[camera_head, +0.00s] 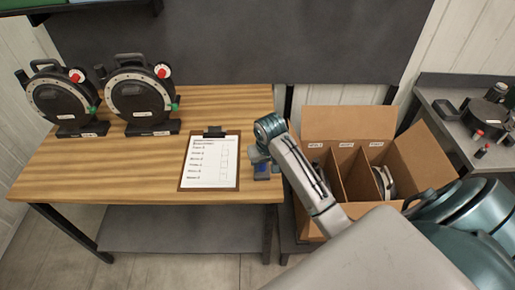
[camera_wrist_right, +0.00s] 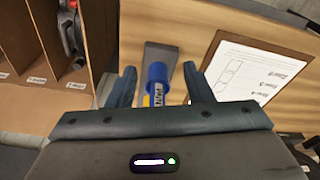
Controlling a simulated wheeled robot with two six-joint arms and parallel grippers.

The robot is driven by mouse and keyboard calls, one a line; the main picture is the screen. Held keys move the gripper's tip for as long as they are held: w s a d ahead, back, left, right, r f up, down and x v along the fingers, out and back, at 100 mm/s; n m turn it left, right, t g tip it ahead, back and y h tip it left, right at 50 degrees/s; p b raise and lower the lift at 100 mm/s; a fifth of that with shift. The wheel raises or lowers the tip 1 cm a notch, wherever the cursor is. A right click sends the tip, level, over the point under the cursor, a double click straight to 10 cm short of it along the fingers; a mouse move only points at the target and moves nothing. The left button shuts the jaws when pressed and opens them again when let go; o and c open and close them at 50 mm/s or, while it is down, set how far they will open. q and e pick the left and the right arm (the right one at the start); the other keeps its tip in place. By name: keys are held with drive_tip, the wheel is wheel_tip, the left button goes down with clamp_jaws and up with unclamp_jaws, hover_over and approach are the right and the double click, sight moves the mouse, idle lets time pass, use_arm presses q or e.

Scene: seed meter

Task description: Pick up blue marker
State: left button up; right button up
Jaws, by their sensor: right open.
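The blue marker (camera_wrist_right: 157,82) shows in the right wrist view with its blue end toward the far side and a white printed label. It lies between the two fingers of my right gripper (camera_wrist_right: 158,85), with a gap on each side. A dark grey block (camera_wrist_right: 160,54) is just behind it; I cannot tell whether they touch. In the head view my right gripper (camera_head: 263,160) is low over the right end of the wooden table, beside the clipboard. It is open. My left gripper is not in view.
A clipboard (camera_head: 210,184) with a printed sheet lies left of my right gripper. Two black seed meters (camera_head: 141,96) stand at the table's left. A cardboard box with dividers (camera_head: 349,122) is right of the table. The table's front middle is clear.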

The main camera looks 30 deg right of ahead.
drive_tip(key=shift+m, duration=0.5)
drive_tip(key=w+r, duration=0.1)
drive_tip(key=r, duration=0.1)
drive_tip(key=w+d+r, duration=0.1)
drive_tip(key=w+r, duration=0.1)
drive_tip(key=r, duration=0.1)
drive_tip(key=w+d+r, duration=0.1)
drive_tip(key=w+r, duration=0.1)
drive_tip(key=shift+w+d+r+p, duration=0.1)
drive_tip(key=shift+w+r+p, duration=0.1)
drive_tip(key=shift+r+p, duration=0.15)
wheel_tip(320, 180, down, 3)
drive_tip(key=b, duration=0.3)
drive_tip(key=shift+r, duration=0.2)
drive_tip(key=shift+w+f, duration=0.25)
drive_tip(key=shift+f, duration=0.8)
drive_tip(key=f+p, duration=0.1)
drive_tip(key=f, duration=0.1)
drive_tip(key=f+p, duration=0.2)
drive_tip(key=shift+w+d+f, duration=0.1)
drive_tip(key=shift+d+f, duration=0.1)
drive_tip(key=shift+f, duration=0.1)
drive_tip(key=shift+w+f, duration=0.15)
drive_tip(key=shift+f, duration=0.4)
clamp_jaws()
